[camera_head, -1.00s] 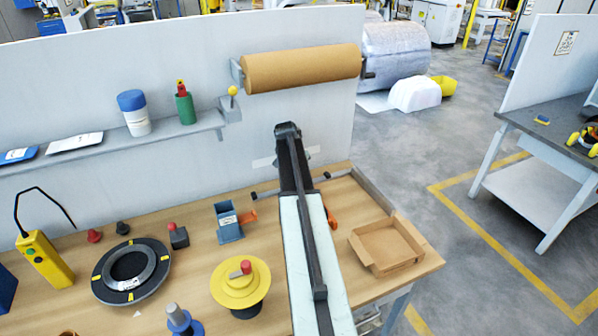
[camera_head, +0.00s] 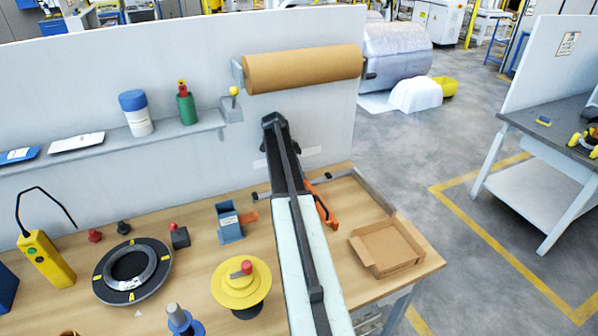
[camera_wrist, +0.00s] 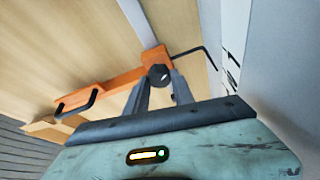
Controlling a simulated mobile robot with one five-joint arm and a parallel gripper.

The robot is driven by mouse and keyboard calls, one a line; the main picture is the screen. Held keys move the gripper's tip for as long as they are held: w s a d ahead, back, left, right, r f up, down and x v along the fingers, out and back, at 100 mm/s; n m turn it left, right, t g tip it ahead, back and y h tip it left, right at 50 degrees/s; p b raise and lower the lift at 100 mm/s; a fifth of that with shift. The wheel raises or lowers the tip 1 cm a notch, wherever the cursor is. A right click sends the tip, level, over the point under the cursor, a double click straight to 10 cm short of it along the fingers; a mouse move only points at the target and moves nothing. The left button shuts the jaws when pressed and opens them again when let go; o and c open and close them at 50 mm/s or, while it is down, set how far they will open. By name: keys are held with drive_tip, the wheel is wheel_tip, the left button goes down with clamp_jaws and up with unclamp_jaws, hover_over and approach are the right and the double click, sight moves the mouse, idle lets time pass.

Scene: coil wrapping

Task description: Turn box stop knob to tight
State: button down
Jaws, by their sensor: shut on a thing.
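The box stop is an orange bar (camera_head: 325,208) on the bench, just right of my arm in the head view. In the wrist view the orange bar (camera_wrist: 115,87) runs from lower left to upper right, with a black handle at its left end. Its dark round knob (camera_wrist: 159,75) sits near the bar's right end, between my fingertips. My gripper (camera_wrist: 160,82) is shut on this knob. In the head view my arm hides the gripper and knob. Any mark for tight or loose cannot be made out.
An open cardboard box (camera_head: 387,248) lies on the bench to the right. A blue holder (camera_head: 229,224), a yellow spool (camera_head: 240,285) and a black ring (camera_head: 132,271) stand to the left. A brown paper roll (camera_head: 303,69) hangs on the back panel (camera_head: 190,60) above.

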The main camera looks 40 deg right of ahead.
drive_tip(key=shift+w+m, duration=0.1)
drive_tip(key=shift+m, duration=0.7)
drive_tip(key=c, duration=1.1)
unclamp_jaws()
drive_tip(key=shift+r, duration=0.25)
drive_tip(key=r+p, duration=0.2)
drive_tip(key=p, duration=0.1)
drive_tip(key=s+r+p, duration=0.1)
drive_tip(key=r, duration=0.1)
drive_tip(key=shift+a, duration=0.3)
drive_tip(key=shift+y, duration=0.3)
drive_tip(key=s+a, duration=0.6)
drive_tip(key=s, duration=0.1)
drive_tip(key=s+a+p, duration=0.1)
drive_tip(key=s+a, duration=0.2)
drive_tip(key=s, duration=0.1)
drive_tip(key=shift+s+a+r, duration=0.25)
drive_tip(key=shift+a, duration=0.05)
drive_tip(key=shift+o, duration=0.2)
